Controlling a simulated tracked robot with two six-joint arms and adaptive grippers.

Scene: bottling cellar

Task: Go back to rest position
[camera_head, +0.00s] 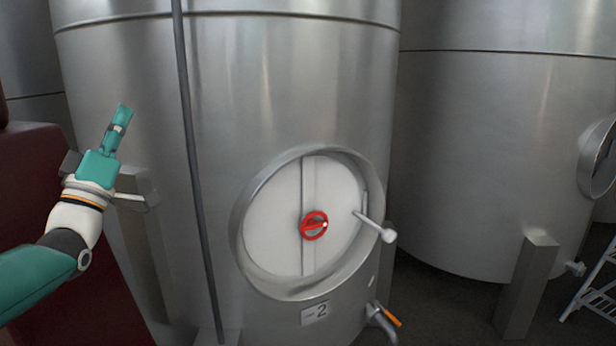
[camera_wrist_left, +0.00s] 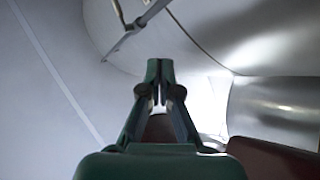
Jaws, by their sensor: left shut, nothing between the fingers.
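My left gripper (camera_head: 123,113) is in the left part of the head view, pointing up in front of the large steel tank (camera_head: 290,80). It is shut and holds nothing. In the left wrist view the two fingers (camera_wrist_left: 159,72) meet at their tips, with pale metal surfaces around them. My right gripper is not in view.
The tank has a round hatch (camera_head: 262,232) with a red handwheel (camera_head: 314,225) and a lever handle (camera_head: 377,228). A dark vertical pipe (camera_head: 190,140) stands between my left gripper and the hatch. Below are a "2" label (camera_head: 315,313) and an orange-handled valve (camera_head: 391,317). Another tank (camera_head: 480,150) stands right.

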